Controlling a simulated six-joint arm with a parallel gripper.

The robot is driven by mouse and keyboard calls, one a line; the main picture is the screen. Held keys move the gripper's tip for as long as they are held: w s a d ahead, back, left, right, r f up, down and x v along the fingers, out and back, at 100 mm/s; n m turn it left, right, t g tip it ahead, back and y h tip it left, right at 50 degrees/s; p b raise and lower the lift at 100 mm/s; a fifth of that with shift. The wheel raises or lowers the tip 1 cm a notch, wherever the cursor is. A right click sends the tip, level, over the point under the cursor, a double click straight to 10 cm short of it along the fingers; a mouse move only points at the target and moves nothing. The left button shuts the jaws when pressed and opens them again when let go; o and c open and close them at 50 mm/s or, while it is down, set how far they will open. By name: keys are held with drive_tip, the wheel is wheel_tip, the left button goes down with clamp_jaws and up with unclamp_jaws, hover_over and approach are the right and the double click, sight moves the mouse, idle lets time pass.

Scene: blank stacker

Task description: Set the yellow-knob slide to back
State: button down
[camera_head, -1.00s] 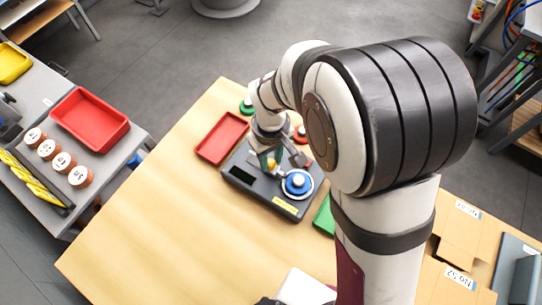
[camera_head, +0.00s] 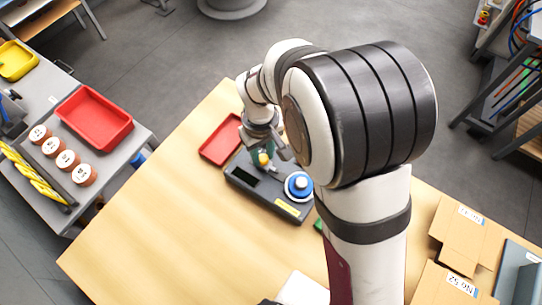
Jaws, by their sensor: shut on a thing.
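A dark stacker unit (camera_head: 243,181) sits on the wooden table, with a dark rectangular opening in its top and a yellow label on its front edge. The yellow knob (camera_head: 264,159) is on its upper left part, partly covered by my gripper. My gripper (camera_head: 265,152) is over the unit, shut on the yellow knob; the fingertips are small and partly hidden here. The slide track under the knob is hidden.
A blue round part (camera_head: 298,185) sits on the right end of the unit. A red tray (camera_head: 222,139) lies just behind it. The table's front left (camera_head: 160,235) is clear.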

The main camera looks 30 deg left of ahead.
sight(262, 157)
drive_tip(key=c, duration=0.6)
unclamp_jaws()
drive_tip(key=shift+a, duration=0.2)
wheel_tip(262, 157, up, 16)
drive_tip(key=shift+f, duration=0.1)
drive_tip(key=s+d+r+m, duration=0.2)
drive_tip(key=d+m, duration=0.8)
drive_tip(key=d, duration=0.9)
drive_tip(key=s+d+f+m+y, duration=0.1)
drive_tip(key=s+d+f+m, duration=0.2)
drive_tip(key=s+d+m, duration=0.5)
drive_tip(key=shift+s+d+f+y, duration=0.2)
drive_tip(key=shift+s+f+y, duration=0.15)
drive_tip(key=shift+f+y, duration=0.05)
